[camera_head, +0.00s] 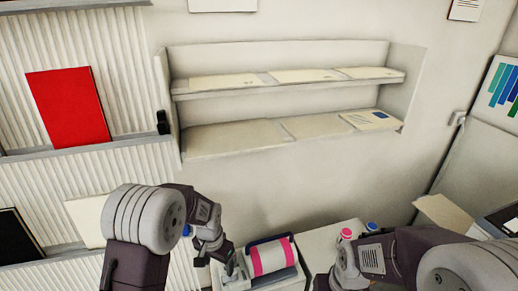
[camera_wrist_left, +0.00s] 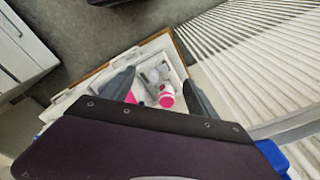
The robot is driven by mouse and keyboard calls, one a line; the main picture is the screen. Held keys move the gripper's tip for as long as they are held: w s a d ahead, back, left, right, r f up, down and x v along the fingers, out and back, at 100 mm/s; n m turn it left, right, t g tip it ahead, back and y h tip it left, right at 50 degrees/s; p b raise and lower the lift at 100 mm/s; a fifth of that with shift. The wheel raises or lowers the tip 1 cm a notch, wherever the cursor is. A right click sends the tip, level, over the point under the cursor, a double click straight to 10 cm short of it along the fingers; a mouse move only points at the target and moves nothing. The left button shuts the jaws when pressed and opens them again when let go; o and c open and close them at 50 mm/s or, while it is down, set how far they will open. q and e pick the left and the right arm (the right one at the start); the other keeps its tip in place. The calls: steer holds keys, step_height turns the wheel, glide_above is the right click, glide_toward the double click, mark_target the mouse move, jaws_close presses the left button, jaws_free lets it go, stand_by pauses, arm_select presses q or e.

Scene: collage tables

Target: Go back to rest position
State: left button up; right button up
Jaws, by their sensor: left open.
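My left gripper (camera_head: 226,264) hangs low in the head view, at the left edge of a white tray on the table. In the left wrist view its two dark fingers (camera_wrist_left: 162,88) are spread apart, with nothing held between them. Beyond the fingers lie white and pink items (camera_wrist_left: 164,94) inside a pale tray (camera_wrist_left: 92,102). My right arm enters from the right in the head view, bent over the table front; its gripper is out of view.
A white roll with pink bands (camera_head: 270,257) lies in the tray beside my left gripper. Pink-capped (camera_head: 346,234) and blue-capped (camera_head: 372,226) items stand further right. A wall shelf (camera_head: 240,138) holds flat sheets. A red panel (camera_head: 68,106) leans on the left rack. An open cardboard box (camera_head: 443,213) is at right.

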arm_select(q)
steer(key=s+a+r+n+t+p, duration=0.1)
steer(key=s+a+r+p, duration=0.15)
steer(key=r, duration=0.35)
steer(key=s+a+r+n+p, duration=0.1)
steer(key=s+r+p, duration=0.15)
steer(key=r, duration=0.35)
steer(key=s+a+n, duration=0.1)
steer(key=s+n, duration=0.2)
steer(key=s, duration=0.5)
steer(key=shift+s+a+f+g+p, duration=0.2)
steer(key=shift+s+g+p, duration=0.1)
steer(key=shift+s+p, duration=0.1)
arm_select(e)
step_height(320, 180, up, 6)
steer(key=shift+w, duration=0.4)
steer(key=shift+r, duration=0.1)
